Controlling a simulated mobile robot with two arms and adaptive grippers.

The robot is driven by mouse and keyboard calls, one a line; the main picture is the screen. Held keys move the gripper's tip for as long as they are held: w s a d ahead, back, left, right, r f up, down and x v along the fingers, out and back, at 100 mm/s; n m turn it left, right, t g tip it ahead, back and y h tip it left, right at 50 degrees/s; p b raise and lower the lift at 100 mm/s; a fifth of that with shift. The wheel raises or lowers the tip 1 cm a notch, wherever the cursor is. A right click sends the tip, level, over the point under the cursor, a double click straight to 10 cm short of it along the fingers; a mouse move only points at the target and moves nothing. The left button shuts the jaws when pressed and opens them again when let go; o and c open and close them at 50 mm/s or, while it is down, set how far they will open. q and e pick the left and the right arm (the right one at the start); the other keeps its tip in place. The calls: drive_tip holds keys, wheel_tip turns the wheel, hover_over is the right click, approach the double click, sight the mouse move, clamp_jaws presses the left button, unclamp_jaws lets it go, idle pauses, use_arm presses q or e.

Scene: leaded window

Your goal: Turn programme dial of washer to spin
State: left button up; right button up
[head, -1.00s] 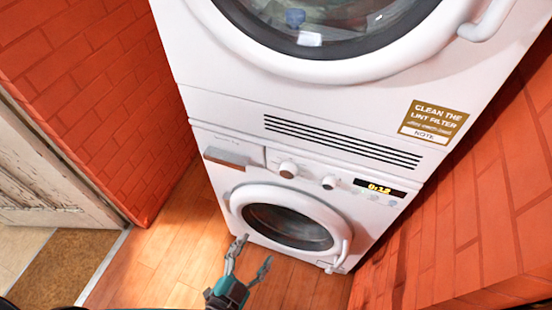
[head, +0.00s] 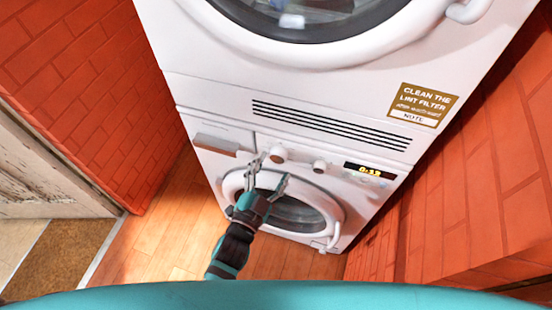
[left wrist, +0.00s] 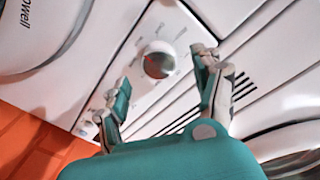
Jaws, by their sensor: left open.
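The washer (head: 226,172) is the lower white machine, with a round door under its control panel. Its larger round dial (head: 278,154) sits left of a smaller knob (head: 319,166). My left gripper (head: 272,170) is open and empty in front of the panel, its fingertips just below the larger dial. In the left wrist view a silver-faced dial (left wrist: 158,60) with marks around it shows between and beyond the open fingers (left wrist: 162,70), apparently untouched. The marks are too blurred to read, so the dial's setting cannot be told. My right gripper is not in view.
A dryer (head: 200,75) with a round door stands on top of the washer. A lit display (head: 368,170) is right of the knobs, and a drawer (head: 215,144) is at the left. Brick walls (head: 100,80) flank the machines. The wooden floor (head: 165,240) in front is clear.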

sight(277, 159)
use_arm(q)
drive_tip(key=shift+x, duration=1.6)
drive_tip(key=c, duration=1.2)
